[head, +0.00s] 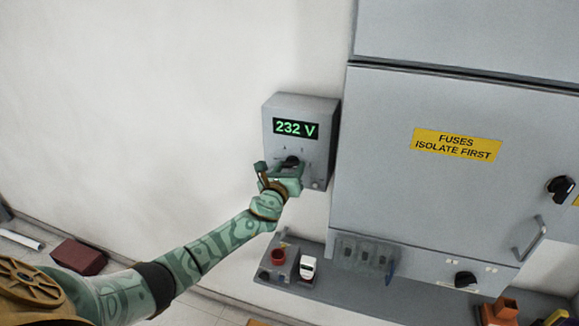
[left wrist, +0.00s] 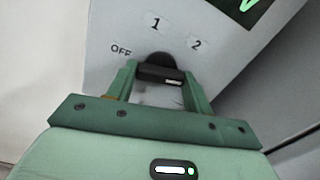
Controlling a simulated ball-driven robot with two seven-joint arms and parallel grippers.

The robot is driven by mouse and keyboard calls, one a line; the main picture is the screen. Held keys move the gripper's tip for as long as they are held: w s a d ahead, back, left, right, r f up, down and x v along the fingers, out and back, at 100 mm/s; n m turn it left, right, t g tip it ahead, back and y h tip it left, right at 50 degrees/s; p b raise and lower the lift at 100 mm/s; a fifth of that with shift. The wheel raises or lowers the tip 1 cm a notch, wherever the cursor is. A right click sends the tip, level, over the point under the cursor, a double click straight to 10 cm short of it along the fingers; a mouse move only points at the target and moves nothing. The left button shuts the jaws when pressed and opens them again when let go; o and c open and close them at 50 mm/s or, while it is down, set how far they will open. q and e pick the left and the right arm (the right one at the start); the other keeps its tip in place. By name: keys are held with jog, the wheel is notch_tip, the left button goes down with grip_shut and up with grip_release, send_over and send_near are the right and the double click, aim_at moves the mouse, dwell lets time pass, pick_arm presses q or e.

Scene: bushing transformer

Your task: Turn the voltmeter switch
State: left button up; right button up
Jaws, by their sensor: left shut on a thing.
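The voltmeter (head: 271,152) is a grey box on the wall with a green display (head: 296,129) that reads 232 V. Its black switch (head: 291,160) sits below the display, partly hidden by my left gripper (head: 281,172). In the left wrist view, the switch (left wrist: 160,72) is between the two green fingers of my left gripper (left wrist: 160,84), which is shut on it. The labels OFF, 1 and 2 stand around the switch. A small white mark shows on the handle; which label it points to I cannot tell. My right gripper is not in view.
A large grey cabinet (head: 400,190) with a yellow fuse label (head: 457,145) stands right beside the voltmeter. Below is a grey shelf (head: 330,285) with a red cup-like part (head: 278,257) and a white item (head: 308,267). The wall left of the voltmeter is bare.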

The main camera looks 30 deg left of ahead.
pick_arm(q)
jog(key=shift+f+m+p, duration=0.1)
jog(key=shift+m+p, duration=0.25)
jog(key=shift+m, duration=0.85)
jog(key=o, duration=1)
jog(key=shift+v, duration=8.15)
jog(key=shift+a, duration=0.1)
